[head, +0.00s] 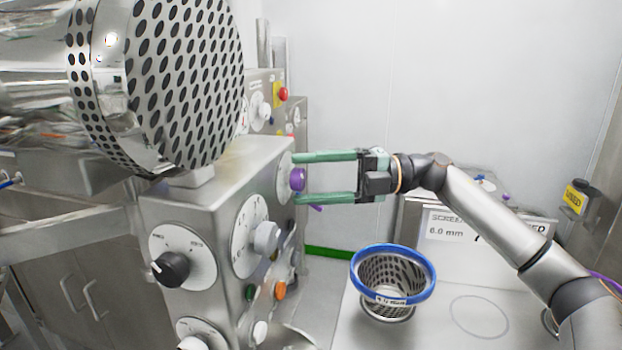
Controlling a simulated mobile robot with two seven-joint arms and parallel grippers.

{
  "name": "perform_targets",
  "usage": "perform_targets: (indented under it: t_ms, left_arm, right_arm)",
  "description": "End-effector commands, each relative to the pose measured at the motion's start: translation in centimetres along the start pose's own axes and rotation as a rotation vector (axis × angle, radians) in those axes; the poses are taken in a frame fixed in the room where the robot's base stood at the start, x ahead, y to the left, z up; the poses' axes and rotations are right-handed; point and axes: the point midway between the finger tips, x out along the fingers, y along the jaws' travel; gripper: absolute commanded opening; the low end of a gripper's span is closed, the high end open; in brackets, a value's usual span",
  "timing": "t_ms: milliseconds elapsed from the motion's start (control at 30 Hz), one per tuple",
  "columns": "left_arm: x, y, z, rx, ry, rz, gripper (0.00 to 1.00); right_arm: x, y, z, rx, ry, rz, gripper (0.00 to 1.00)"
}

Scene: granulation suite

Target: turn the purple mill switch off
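The purple mill switch (298,180) is a round knob on a pale dial on the right-hand side face of the steel control cabinet (215,185). My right gripper (296,178) comes in from the right, with its two green fingers spread apart, one above and one below the knob. The fingertips are level with the knob; I cannot tell whether either finger touches it. The pointer position of the switch is not clear from here. My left gripper is not in view.
A large perforated drum (185,80) overhangs the cabinet. Other knobs include a black one (170,267) and a grey-white one (267,237). A blue-rimmed screen basket (393,275) stands on the worktop (470,290) below my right arm. A red button (283,94) is behind.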

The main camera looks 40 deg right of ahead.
Motion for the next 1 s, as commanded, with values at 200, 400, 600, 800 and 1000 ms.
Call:
perform_targets:
  t_ms: [200, 400, 600, 800, 1000]
  left_arm:
    - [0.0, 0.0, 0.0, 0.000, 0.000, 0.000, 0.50]
    - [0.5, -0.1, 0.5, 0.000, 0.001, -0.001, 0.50]
    - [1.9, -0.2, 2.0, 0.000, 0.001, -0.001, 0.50]
    - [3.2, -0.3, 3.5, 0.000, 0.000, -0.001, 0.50]
    - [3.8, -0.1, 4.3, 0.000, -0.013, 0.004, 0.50]
  right_arm:
    - [0.0, 0.0, 0.0, 0.001, 0.001, 0.000, 0.77]
    - [-1.0, -0.3, 0.0, 0.002, -0.001, -0.001, 0.77]
    - [-4.9, -0.7, 0.1, 0.003, -0.006, -0.004, 0.77]
    - [-9.2, -0.6, 0.1, 0.003, -0.005, -0.002, 0.77]
    - [-11.8, -0.2, 0.0, 0.001, -0.001, -0.001, 0.77]
